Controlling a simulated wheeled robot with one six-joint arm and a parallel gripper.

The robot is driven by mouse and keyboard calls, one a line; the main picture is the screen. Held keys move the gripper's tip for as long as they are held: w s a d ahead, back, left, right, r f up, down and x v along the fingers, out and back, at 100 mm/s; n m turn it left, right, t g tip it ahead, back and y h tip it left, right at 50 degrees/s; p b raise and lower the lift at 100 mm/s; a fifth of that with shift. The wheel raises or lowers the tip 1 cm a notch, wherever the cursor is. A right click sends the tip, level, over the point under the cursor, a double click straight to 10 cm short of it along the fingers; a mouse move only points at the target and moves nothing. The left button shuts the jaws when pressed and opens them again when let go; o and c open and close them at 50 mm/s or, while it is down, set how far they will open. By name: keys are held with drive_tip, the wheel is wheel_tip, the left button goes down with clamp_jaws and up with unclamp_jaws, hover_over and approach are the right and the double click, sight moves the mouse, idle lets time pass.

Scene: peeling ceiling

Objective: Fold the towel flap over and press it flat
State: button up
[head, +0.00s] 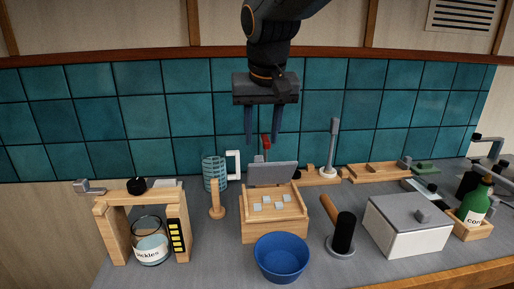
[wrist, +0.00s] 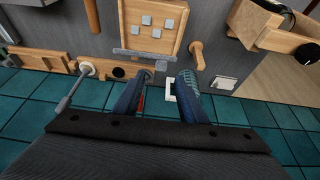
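No cloth towel is plain to see. A grey flat panel (head: 272,174) stands upright at the back edge of a wooden box (head: 289,228) and may be the towel flap. In the wrist view the panel (wrist: 147,56) shows nearly edge-on as a thin grey strip. Several small pale squares (head: 266,206) lie on the box's top in front of it. My gripper (head: 263,141) points down above and behind the panel, apart from it. Its two blue fingers are spread with nothing held; the gap also shows in the wrist view (wrist: 162,80).
A blue bowl (head: 281,262) stands right in front of the box. A wooden post (head: 216,200) and a mesh cylinder (head: 213,173) are at left, a black-handled tool (head: 343,235) and white box (head: 409,229) at right. The teal tiled wall (head: 180,105) is close behind.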

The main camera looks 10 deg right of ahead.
sight(259, 156)
drive_tip(key=shift+p+x, duration=0.75)
drive_tip(key=shift+x, duration=2.9)
drive_tip(key=shift+w, duration=0.15)
drive_tip(key=shift+a, duration=0.1)
clamp_jaws()
